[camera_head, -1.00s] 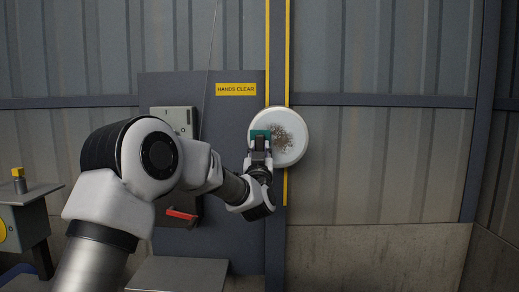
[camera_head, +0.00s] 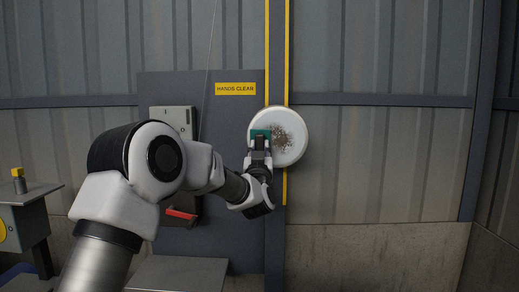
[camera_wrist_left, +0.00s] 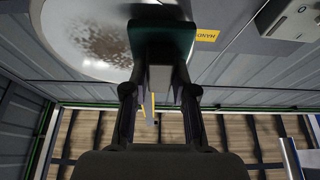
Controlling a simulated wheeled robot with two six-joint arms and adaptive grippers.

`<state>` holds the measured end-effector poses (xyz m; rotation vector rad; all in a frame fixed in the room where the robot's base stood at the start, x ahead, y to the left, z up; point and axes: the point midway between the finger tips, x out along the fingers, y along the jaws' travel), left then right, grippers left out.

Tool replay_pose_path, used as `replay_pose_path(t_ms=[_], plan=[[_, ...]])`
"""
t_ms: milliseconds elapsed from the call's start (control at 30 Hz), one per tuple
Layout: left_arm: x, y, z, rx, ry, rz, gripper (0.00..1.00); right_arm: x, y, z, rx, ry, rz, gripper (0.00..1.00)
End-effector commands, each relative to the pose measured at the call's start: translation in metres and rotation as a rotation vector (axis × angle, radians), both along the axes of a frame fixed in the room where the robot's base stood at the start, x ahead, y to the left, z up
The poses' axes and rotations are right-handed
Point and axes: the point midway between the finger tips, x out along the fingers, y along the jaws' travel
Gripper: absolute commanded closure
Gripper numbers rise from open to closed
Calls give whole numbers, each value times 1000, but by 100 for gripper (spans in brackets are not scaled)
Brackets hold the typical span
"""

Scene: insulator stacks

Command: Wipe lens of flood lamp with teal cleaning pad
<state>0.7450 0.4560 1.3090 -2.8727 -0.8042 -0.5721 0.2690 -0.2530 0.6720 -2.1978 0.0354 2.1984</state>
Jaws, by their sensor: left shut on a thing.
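The flood lamp (camera_head: 292,150) is a round, white-rimmed disc on the dark post, with a brown speckled dirt patch (camera_head: 285,137) near the middle of its lens. It also shows at the top of the left wrist view (camera_wrist_left: 75,40), with the brown patch on it. My left gripper (camera_head: 259,146) is shut on the teal cleaning pad (camera_head: 261,134) and holds it in front of the lens, at the left of the dirt patch. The pad also shows in the left wrist view (camera_wrist_left: 182,38). I cannot tell if pad and lens touch. My right gripper is not in view.
A dark panel with a yellow "HANDS CLEAR" sign (camera_head: 236,89) stands left of the lamp. A grey box (camera_head: 174,118) and a red handle (camera_head: 181,214) are on it. A grey stand with a yellow-topped part (camera_head: 18,180) is at far left. The wall at right is clear.

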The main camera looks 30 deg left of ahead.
Motion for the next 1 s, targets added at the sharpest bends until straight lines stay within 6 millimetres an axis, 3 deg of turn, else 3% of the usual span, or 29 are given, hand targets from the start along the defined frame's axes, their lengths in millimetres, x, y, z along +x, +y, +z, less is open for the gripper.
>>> replay_pose_path(t_ms=[467,1000], plan=[[7,2,0,1,0,0,100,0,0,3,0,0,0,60],[28,-33,1,2,0,-1,100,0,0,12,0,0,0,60]])
